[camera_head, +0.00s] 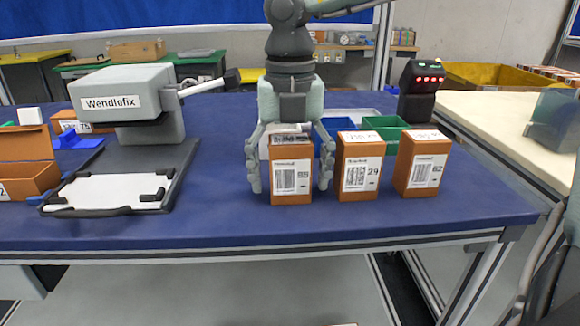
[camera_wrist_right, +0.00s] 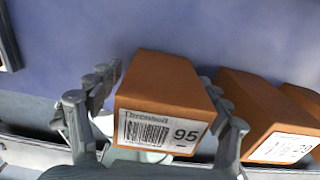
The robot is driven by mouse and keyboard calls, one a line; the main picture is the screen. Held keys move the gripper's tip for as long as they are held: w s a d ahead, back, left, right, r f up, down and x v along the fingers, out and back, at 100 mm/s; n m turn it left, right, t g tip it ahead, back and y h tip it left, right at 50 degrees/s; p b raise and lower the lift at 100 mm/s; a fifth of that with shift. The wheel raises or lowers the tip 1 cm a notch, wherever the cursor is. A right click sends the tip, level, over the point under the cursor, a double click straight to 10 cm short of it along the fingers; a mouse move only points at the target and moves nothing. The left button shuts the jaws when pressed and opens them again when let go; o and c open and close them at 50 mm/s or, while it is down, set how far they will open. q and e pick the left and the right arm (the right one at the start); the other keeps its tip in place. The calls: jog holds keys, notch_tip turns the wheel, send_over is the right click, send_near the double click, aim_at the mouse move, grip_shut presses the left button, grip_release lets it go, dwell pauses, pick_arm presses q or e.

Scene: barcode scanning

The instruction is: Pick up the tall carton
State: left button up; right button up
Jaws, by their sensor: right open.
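Three upright brown cartons with white barcode labels stand in a row near the table's front edge. The left carton (camera_head: 291,160), labelled 95, also shows in the right wrist view (camera_wrist_right: 165,80). The middle carton (camera_head: 360,160) is labelled 29 and the right carton (camera_head: 422,165) appears to read 62. They look similar in height. My right gripper (camera_head: 290,186) points down, open, with its fingers on either side of the left carton. In the right wrist view its fingers (camera_wrist_right: 160,85) flank that carton; contact is unclear. My left gripper is not in view.
A grey Wendlefix machine (camera_head: 125,90) with a black-framed plate (camera_head: 112,188) stands left, beside open brown boxes (camera_head: 28,178). Green (camera_head: 385,126) and blue (camera_head: 345,128) bins and a dark device with red lights (camera_head: 420,90) are behind the cartons. The middle carton is close beside the right finger.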

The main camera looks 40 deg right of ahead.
jog(key=shift+c, duration=0.3)
jog(key=c, duration=1.4)
jog(key=shift+r, duration=0.1)
